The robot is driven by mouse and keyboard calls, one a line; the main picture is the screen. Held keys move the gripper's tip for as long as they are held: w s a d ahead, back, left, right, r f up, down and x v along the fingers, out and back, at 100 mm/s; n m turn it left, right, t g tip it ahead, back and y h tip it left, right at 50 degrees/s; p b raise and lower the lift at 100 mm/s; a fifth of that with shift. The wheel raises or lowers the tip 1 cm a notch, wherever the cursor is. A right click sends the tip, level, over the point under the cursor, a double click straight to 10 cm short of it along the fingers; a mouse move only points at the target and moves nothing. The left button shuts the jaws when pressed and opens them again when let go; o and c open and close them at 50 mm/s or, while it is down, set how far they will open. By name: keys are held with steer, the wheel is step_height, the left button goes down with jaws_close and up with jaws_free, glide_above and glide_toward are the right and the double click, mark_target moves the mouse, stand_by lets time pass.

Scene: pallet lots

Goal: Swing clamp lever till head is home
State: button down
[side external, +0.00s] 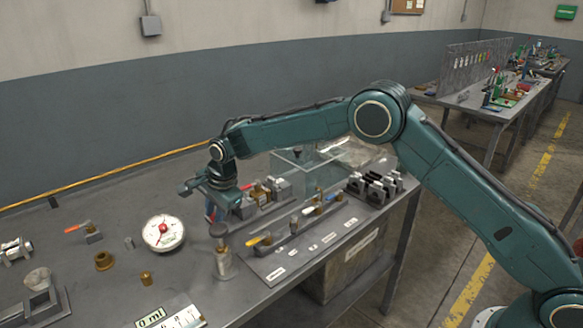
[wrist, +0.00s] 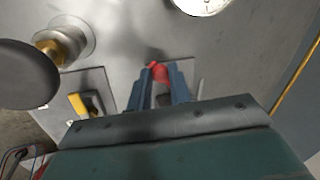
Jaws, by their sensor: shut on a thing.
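In the wrist view, a red lever handle (wrist: 160,74) sits between the two blue fingers of my gripper (wrist: 161,82), which is shut on it. The lever stands over a grey plate (wrist: 190,69) on the bench. In the side view my gripper (side external: 212,213) is low over the bench, behind the dark round knob. The rest of the lever and the clamp head are hidden by my gripper in both views, so I cannot tell how the head sits.
A dark round knob (wrist: 25,76) on a brass stem stands left in the wrist view. A yellow lever (wrist: 79,104) is near it. A dial gauge (side external: 163,232) lies left of my gripper. Fixtures and a clear box (side external: 305,172) stand to the right.

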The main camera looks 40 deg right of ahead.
steer(key=shift+w+a+f+m+h, duration=0.15)
steer(key=shift+w+a+m+h, duration=0.4)
steer(key=shift+m, duration=0.65)
steer(key=shift+w+a+m+h, duration=0.25)
steer(key=shift+w+m, duration=0.35)
steer(key=shift+m, duration=0.3)
steer(key=shift+w+a+m+h, duration=0.2)
steer(key=shift+w+m, duration=0.4)
steer(key=shift+m, duration=0.3)
steer(key=shift+w, duration=0.2)
steer(key=c, duration=1.3)
jaws_free()
steer(key=shift+a+r, duration=0.1)
steer(key=shift+r, duration=0.15)
steer(key=shift+v, duration=5.75)
